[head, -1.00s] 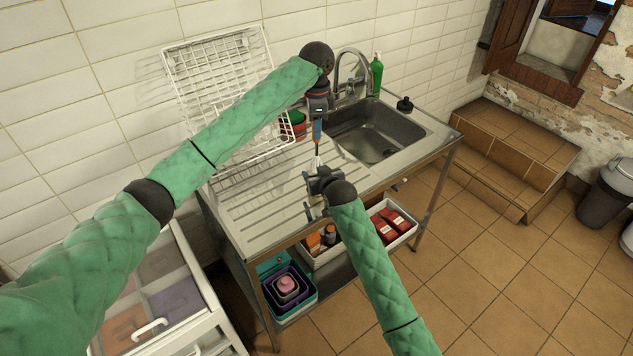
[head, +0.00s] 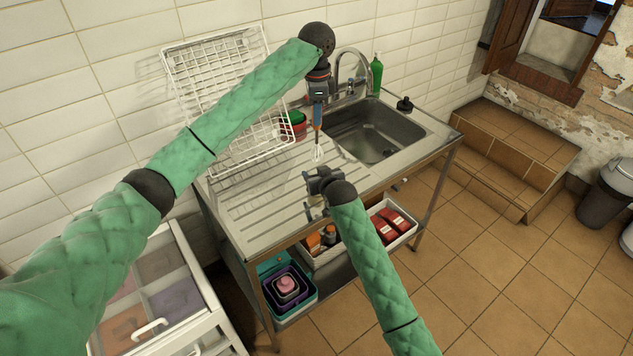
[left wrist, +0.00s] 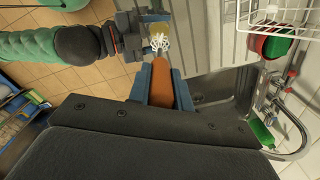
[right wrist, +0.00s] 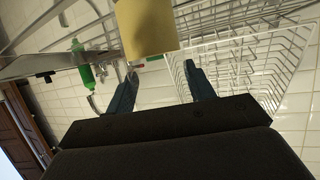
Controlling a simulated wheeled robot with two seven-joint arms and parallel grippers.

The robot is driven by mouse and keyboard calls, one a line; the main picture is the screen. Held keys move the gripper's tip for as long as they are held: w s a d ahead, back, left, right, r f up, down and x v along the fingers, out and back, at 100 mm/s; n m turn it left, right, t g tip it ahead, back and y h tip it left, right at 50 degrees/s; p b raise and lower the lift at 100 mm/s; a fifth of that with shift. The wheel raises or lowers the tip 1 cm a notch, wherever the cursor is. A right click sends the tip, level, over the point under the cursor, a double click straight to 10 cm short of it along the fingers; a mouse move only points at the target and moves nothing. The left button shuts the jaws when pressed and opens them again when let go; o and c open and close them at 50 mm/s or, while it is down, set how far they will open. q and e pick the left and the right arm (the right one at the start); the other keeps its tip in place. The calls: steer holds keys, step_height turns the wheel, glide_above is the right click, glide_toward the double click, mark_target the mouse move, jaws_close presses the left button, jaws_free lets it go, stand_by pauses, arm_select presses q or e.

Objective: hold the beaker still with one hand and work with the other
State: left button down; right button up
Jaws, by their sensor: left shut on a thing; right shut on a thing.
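My left gripper (head: 318,106) is shut on the orange handle of a whisk (head: 317,152). The whisk hangs upright with its white wires down, above my right gripper (head: 309,184). In the left wrist view the handle (left wrist: 161,85) sits between the blue fingers. My right gripper is low over the drainboard's front part, shut on the beaker. The beaker is mostly hidden in the head view. Its yellow contents show in the right wrist view (right wrist: 146,27) and beyond the wires in the left wrist view (left wrist: 157,19). The wires appear clear of the beaker.
The steel drainboard (head: 250,207) lies under both grippers, with the sink (head: 375,130) to the right. A white wire rack (head: 215,75) leans against the tiles. A red and green container (head: 297,124) stands behind, and a green bottle (head: 376,74) stands by the tap.

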steer(key=o, duration=1.1)
steer(key=shift+o, duration=0.2)
steer(key=v, duration=1.2)
steer(key=shift+d+f, duration=0.1)
steer(key=shift+f, duration=0.05)
